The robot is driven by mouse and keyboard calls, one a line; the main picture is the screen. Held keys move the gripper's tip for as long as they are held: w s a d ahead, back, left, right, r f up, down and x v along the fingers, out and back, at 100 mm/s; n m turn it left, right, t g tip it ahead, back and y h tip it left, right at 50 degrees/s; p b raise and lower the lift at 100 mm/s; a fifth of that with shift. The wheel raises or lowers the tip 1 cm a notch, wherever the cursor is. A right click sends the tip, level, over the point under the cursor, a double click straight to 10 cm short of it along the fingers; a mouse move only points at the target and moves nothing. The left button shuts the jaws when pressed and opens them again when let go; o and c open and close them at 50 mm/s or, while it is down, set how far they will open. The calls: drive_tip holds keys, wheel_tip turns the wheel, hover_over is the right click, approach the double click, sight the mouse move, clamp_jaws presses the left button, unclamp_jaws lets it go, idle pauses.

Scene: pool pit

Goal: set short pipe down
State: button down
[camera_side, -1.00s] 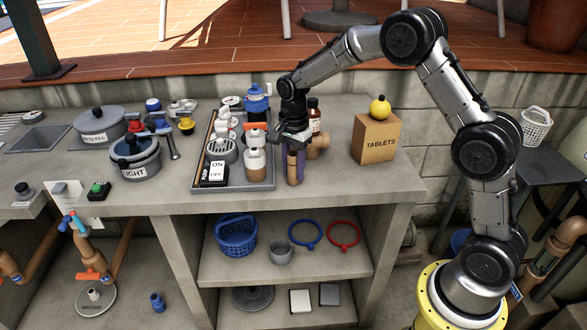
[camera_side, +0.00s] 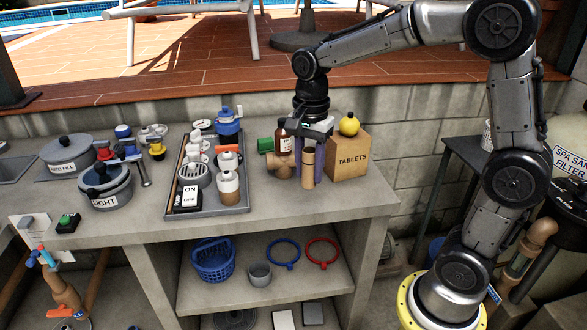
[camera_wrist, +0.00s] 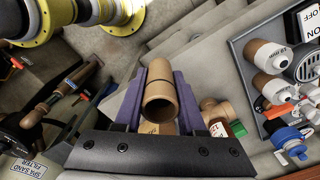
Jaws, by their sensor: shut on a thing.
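The short pipe (camera_side: 308,168) is a plain tan-brown tube. My gripper (camera_side: 308,165) is shut on it, with a purple finger on each side. The pipe is upright over the bench top, between the brown elbow fitting and the tablets box. Whether its lower end touches the bench cannot be told. In the wrist view the short pipe (camera_wrist: 160,100) shows its open round end between the purple fingers of my gripper (camera_wrist: 160,105).
A brown elbow fitting (camera_side: 282,166) and a brown bottle (camera_side: 284,140) stand close left. The tablets box (camera_side: 350,160), with a yellow float (camera_side: 349,125) on it, is close right. A grey tray (camera_side: 222,208) of parts lies farther left.

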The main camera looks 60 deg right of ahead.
drive_tip(key=shift+s+a, duration=0.1)
drive_tip(key=shift+s, duration=0.2)
drive_tip(key=w+a+f+n, duration=0.2)
drive_tip(key=w+f+n, duration=0.6)
drive_tip(key=n, duration=0.9)
drive_tip(key=shift+w+a+f, duration=0.15)
drive_tip(key=shift+a+f, duration=0.25)
drive_tip(key=shift+f, duration=0.35)
